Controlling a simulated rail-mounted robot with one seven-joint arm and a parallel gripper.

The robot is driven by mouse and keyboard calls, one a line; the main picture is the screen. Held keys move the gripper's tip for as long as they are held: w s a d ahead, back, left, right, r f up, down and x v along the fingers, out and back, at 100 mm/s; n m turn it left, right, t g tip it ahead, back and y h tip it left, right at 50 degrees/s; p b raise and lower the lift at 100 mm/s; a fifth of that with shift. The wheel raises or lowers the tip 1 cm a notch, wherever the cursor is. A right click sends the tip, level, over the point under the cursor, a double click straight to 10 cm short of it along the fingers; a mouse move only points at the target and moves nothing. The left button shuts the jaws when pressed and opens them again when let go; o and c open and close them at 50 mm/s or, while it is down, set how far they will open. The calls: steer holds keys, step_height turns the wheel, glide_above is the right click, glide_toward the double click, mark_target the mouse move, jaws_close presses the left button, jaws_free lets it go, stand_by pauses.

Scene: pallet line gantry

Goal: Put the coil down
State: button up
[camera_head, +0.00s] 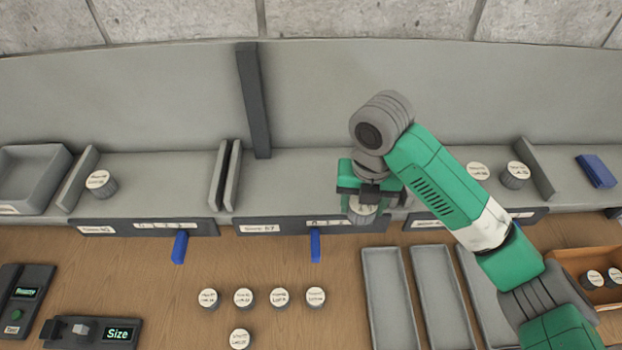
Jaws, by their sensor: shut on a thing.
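My gripper (361,200) is shut on a coil (362,212), a small grey cylinder with a pale printed top, and is over the front of the middle shelf bay (290,190). The fingers and wrist hide part of this coil. I cannot tell whether its base touches the shelf. Similar coils stand elsewhere: one on the left shelf bay (101,183), two on the right bay (478,172) (515,175), and several on the wooden table (244,298).
Upright dividers (224,175) split the shelf, and a dark labelled rail (290,226) runs along its front. Blue tabs (315,245) stick out below it. Grey trays (387,300) and a wooden box (600,262) with coils are at right. Dark devices (90,332) stand at lower left.

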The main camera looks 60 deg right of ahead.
steer(key=w+d+b, duration=0.1)
steer(key=w, duration=0.3)
steer(key=w+d+f+b, duration=0.1)
steer(key=w+d, duration=0.1)
steer(key=w, duration=0.2)
steer(key=w+d+b, duration=0.1)
steer(key=w+d, duration=0.1)
steer(key=w, duration=0.3)
steer(key=shift+d+f, duration=0.15)
steer(key=shift+w+d, duration=0.2)
steer(key=shift+w+d+f, duration=0.1)
steer(key=shift+w+f, duration=0.15)
steer(key=shift+f, duration=1.5)
steer(key=shift+f, duration=0.1)
